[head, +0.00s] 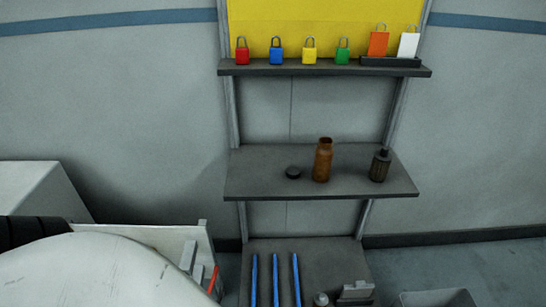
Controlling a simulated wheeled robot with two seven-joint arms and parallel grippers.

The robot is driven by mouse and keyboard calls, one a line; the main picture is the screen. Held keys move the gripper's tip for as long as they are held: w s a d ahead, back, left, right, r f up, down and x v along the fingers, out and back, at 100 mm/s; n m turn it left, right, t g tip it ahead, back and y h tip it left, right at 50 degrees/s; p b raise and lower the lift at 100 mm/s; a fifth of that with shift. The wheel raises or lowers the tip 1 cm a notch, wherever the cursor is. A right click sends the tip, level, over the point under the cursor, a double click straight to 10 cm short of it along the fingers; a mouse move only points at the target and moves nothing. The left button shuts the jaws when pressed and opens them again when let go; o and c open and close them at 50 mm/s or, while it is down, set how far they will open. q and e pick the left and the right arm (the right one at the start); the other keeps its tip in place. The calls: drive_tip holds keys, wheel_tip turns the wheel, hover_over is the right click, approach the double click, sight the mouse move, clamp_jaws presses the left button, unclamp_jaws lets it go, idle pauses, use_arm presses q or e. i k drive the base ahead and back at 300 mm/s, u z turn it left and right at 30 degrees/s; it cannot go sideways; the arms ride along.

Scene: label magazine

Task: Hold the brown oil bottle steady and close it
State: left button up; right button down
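The brown oil bottle (323,160) stands upright on the middle shelf, and its neck is open at the top. A dark round cap (293,172) lies on the shelf to the left of the bottle, apart from it. No gripper shows in the head view. A large white rounded part at the lower left looks like my own arm, but its gripper is not visible. Nothing touches the bottle or the cap.
A dark bottle (380,166) stands at the right of the middle shelf (260,188). The upper shelf (290,70) holds several coloured padlocks and two tags in a holder. Blue rods (275,280) and small items lie on the lower shelf. A pale panel (160,238) is at lower left.

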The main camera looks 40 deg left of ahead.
sight(323, 154)
drive_tip(key=u, duration=0.7)
